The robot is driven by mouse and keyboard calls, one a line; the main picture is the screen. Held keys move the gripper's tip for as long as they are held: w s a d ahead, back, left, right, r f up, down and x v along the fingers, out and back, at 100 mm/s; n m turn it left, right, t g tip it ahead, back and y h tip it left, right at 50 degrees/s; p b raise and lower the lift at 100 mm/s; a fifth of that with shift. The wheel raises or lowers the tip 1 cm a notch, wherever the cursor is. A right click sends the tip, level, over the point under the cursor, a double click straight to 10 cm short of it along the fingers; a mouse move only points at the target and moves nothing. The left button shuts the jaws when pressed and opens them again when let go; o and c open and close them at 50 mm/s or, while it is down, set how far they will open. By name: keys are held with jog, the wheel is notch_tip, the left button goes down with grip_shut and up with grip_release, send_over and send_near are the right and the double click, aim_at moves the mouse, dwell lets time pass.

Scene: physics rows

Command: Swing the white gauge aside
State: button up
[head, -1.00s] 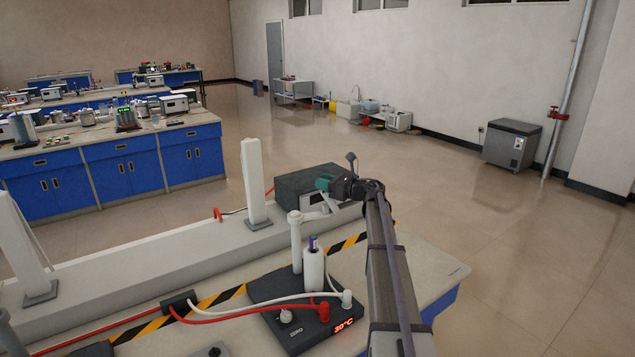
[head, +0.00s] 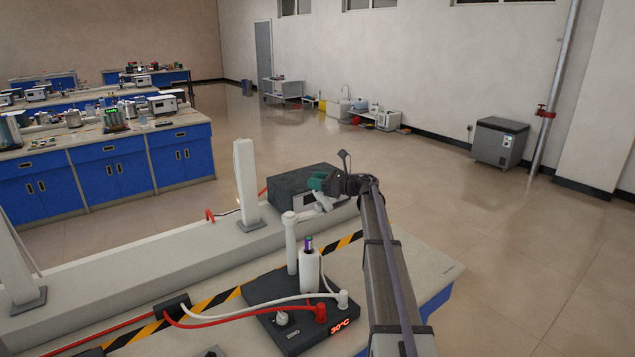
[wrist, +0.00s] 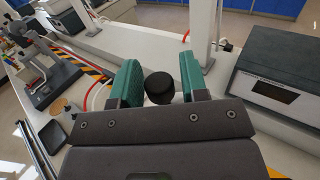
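My gripper (head: 318,181) has green fingers and hangs in front of the dark box, over the bench. In the wrist view, my gripper (wrist: 158,84) is open. A black round knob (wrist: 160,88) stands between its fingers with a gap on both sides. A small white tilted piece (head: 323,202) shows just below the fingers in the head view. It may be the white gauge, but I cannot tell for sure. The fingers and palm hide most of what lies under the knob.
The dark box (head: 295,184) with a display stands close to the fingers. A white upright post (head: 245,185) rises to its left. A black heater (head: 290,318) reading 30°C, with red and white hoses, sits nearer. Open floor lies to the right.

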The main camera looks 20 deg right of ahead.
jog(key=shift+o, duration=1)
jog(key=shift+d, duration=0.1)
jog(key=v, duration=1)
jog(key=shift+s+d, duration=0.25)
jog(key=shift+s, duration=0.1)
